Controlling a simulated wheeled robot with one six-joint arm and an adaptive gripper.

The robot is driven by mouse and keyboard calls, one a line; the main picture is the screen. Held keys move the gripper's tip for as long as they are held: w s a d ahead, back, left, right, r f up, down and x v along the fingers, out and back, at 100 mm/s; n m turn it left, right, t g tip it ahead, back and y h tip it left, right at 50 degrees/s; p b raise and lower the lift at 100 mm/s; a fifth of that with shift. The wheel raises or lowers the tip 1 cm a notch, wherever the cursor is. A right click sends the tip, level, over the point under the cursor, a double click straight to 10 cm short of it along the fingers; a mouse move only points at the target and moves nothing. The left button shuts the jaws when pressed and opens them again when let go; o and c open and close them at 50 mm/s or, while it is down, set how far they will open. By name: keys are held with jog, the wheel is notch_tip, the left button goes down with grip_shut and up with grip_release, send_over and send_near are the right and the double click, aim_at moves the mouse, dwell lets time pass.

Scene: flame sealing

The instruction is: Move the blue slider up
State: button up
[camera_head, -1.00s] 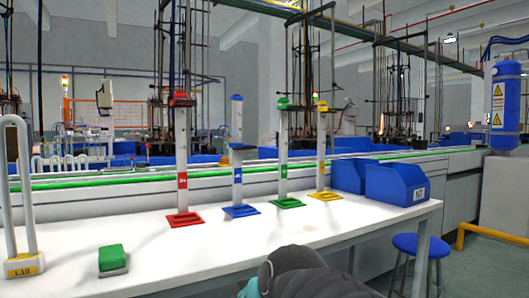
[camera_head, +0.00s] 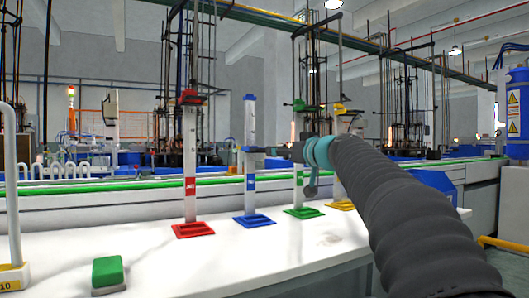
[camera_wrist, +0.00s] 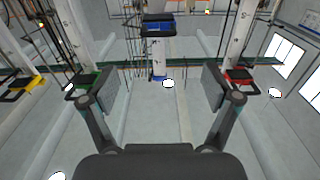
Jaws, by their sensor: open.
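The blue slider (camera_head: 254,150) sits partway up the white post with a blue base (camera_head: 254,220) and blue top cap (camera_head: 249,98). My gripper (camera_head: 280,150) is at about the slider's height, just to its right in the head view, pointing at it. Whether they touch cannot be told there. In the wrist view, which appears upside down, the blue slider (camera_wrist: 158,25) lies beyond my open fingers (camera_wrist: 160,88), centred between them sideways. Nothing is between the fingertips.
The red-based post (camera_head: 190,170) stands left and the green-based post (camera_head: 299,185) right, partly behind my gripper; a yellow one (camera_head: 340,205) is farther right. Their sliders are high. A green block (camera_head: 108,271) lies on the white table (camera_head: 230,262). A blue bin (camera_head: 435,182) is partly hidden.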

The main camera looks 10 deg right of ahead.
aim_at(265, 150)
jog(key=p+x, duration=0.4)
jog(key=x, duration=0.7)
jog(key=shift+w+d, duration=0.1)
jog(key=shift+d, duration=0.05)
jog(key=shift+w+f+p, duration=0.1)
jog(key=shift+w+p, duration=0.3)
jog(key=shift+w, duration=0.3)
